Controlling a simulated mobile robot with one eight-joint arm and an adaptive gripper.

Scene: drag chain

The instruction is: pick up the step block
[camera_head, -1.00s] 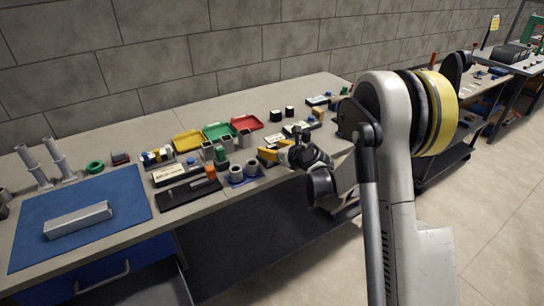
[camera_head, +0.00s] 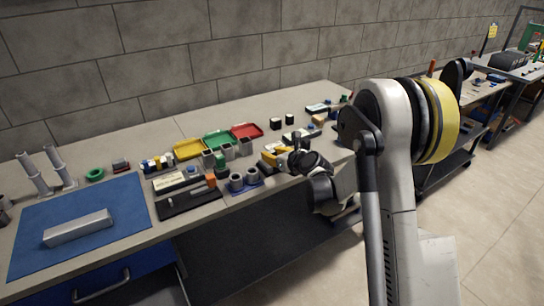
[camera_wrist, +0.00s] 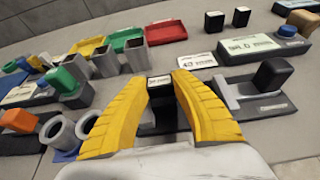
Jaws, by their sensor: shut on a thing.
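My gripper (camera_wrist: 164,84) has two yellow fingers shut on a small dark block with a pale labelled top, which I take for the step block (camera_wrist: 159,84). The block stands upright between the fingertips, in the middle of the wrist view. The fingers hide its sides and I cannot tell whether its foot touches the bench. In the head view my gripper (camera_head: 273,157) is low over the front part of the bench, right of the grey cups; the block is too small to make out there.
A dark fixture with an upright black piece (camera_wrist: 271,75) stands close on the right. Square grey tubes (camera_wrist: 132,54) and round grey cups (camera_wrist: 58,133) stand on the left. Yellow, green (camera_head: 217,139) and red trays are behind. A blue mat (camera_head: 130,205) lies at far left.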

